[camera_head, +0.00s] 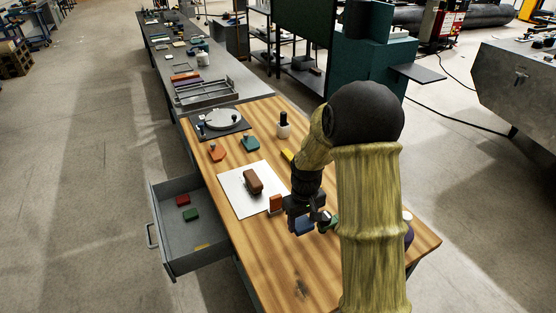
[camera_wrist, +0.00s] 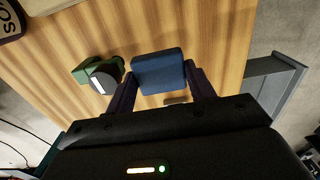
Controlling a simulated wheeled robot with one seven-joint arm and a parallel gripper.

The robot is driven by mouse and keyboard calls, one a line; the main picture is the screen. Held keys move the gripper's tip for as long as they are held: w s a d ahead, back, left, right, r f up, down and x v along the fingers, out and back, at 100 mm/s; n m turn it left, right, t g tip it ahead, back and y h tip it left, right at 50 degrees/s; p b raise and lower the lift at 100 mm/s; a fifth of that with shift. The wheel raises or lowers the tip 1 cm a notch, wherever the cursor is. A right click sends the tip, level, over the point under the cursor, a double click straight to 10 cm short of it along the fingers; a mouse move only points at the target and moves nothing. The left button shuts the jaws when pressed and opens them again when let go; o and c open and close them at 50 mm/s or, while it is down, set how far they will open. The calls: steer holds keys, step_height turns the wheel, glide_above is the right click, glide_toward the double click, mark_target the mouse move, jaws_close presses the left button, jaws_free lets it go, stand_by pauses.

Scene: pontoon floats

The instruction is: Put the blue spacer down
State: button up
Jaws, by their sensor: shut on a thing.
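The blue spacer (camera_wrist: 158,72) is a small flat block with rounded corners, held between the two fingers of my gripper (camera_wrist: 160,88) in the wrist view. In the head view the blue spacer (camera_head: 304,227) shows low under my gripper (camera_head: 308,218), over the wooden bench top (camera_head: 270,270). My gripper is shut on it. I cannot tell whether its underside touches the wood. A green piece with a dark round part (camera_wrist: 97,72) lies just left of the spacer in the wrist view, apart from it.
An open drawer (camera_head: 165,228) holds red and green pieces. Bare wood lies toward the bench's front.

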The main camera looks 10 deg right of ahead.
steer(key=shift+w, duration=0.45)
steer(key=shift+s, duration=0.1)
steer(key=shift+f, duration=0.15)
glide_above(299, 245)
steer(key=shift+f+p, duration=0.45)
steer(key=shift+f, duration=2.3)
steer(key=shift+f+p, duration=0.4)
steer(key=shift+f, duration=1.7)
steer(key=shift+f, duration=0.1)
